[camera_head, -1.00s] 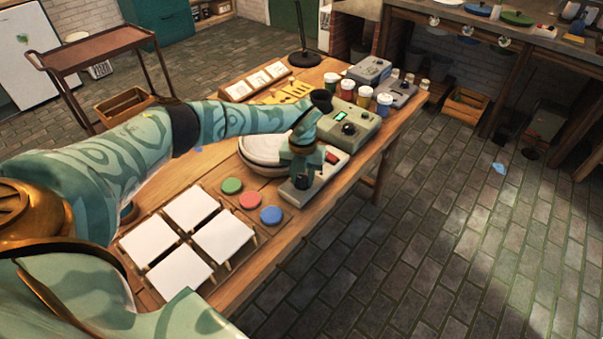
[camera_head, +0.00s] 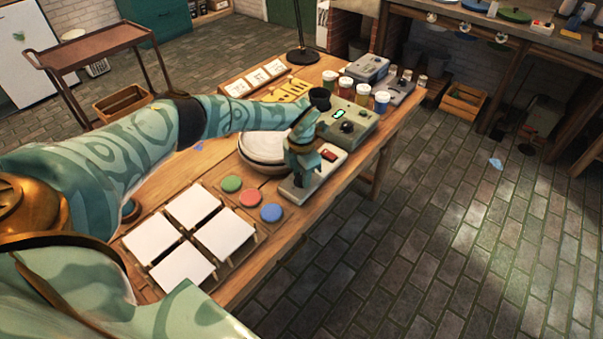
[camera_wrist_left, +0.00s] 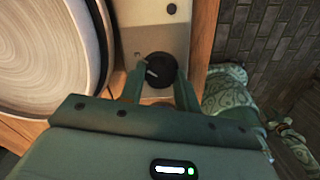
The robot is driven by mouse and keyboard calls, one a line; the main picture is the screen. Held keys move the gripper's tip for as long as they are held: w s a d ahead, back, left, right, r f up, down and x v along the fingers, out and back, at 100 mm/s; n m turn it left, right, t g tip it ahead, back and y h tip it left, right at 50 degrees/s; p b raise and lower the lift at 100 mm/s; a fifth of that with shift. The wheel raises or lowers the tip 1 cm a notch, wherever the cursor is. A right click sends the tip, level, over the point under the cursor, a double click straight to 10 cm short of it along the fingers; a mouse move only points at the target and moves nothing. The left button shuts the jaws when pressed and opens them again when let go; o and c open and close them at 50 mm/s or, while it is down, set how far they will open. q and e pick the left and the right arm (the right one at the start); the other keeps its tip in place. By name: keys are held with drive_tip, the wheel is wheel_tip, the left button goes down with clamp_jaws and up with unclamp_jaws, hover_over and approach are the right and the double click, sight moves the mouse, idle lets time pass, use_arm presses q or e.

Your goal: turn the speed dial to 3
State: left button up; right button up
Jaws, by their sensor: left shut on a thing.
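The speed dial is a round black knob (camera_wrist_left: 158,69) with a short white pointer line, on the pale control box (camera_wrist_left: 150,36) beside the pottery wheel. In the left wrist view the pointer lies toward the left. My left gripper (camera_wrist_left: 160,88) is shut on the dial, one finger on each side. In the head view the left gripper (camera_head: 299,178) points down over the near end of the control box (camera_head: 336,158) and hides the dial. Numbers around the dial cannot be read. My right gripper is not in view.
The wheel's round pale basin (camera_head: 262,150) stands close left of the box. White tiles (camera_head: 193,206) and green, red and blue pads lie nearer. Paint jars (camera_head: 363,94) and a green-grey device (camera_head: 352,125) stand farther back. The table's right edge is close to the box.

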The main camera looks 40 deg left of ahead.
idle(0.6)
use_arm(q)
drive_tip(key=o, duration=1)
drive_tip(key=shift+r, duration=0.1)
wheel_tip(320, 180, up, 16)
drive_tip(key=p, duration=0.4)
drive_tip(key=shift+r+p, duration=0.1)
drive_tip(key=shift+p, duration=0.2)
